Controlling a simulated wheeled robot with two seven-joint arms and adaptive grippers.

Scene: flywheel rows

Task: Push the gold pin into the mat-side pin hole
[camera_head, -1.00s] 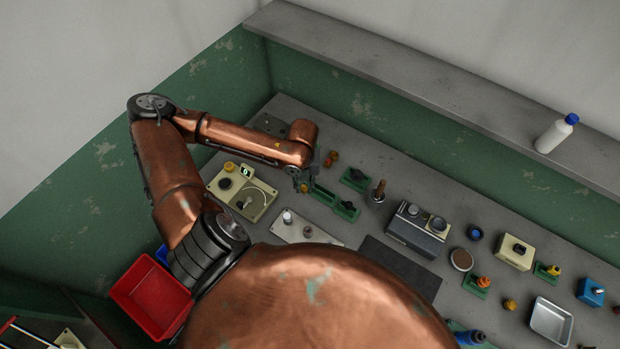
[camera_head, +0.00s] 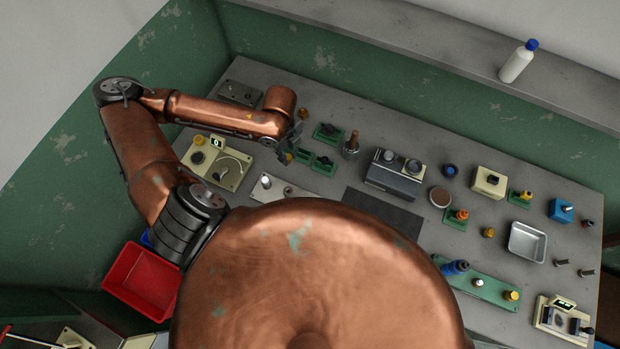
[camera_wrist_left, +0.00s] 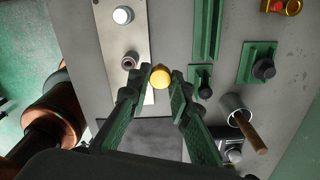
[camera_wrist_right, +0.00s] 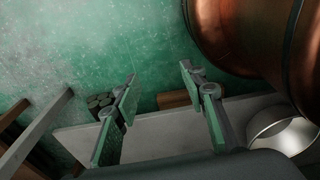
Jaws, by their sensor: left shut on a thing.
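The gold pin (camera_wrist_left: 160,77) is between the fingertips of my left gripper (camera_wrist_left: 162,84), which is shut on it; only its round yellow top shows. In the head view my left gripper (camera_head: 290,150) hangs over the bench beside the pale plate (camera_head: 266,192). In the left wrist view the plate (camera_wrist_left: 121,38) lies left of the pin, with a white knob (camera_wrist_left: 122,15) at its far end. A dark-centred ring (camera_wrist_left: 130,60), the pin hole nearer the dark mat (camera_wrist_left: 150,128), lies just left of the pin. My right gripper (camera_wrist_right: 158,75) is open and empty.
A green rail (camera_wrist_left: 205,28) and green blocks with black knobs (camera_wrist_left: 262,67) stand right of the left gripper. A metal cup with a wooden handle (camera_wrist_left: 238,112) is near too. A dial panel (camera_head: 215,165) lies left of the plate. The mat (camera_head: 383,212) is bare.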

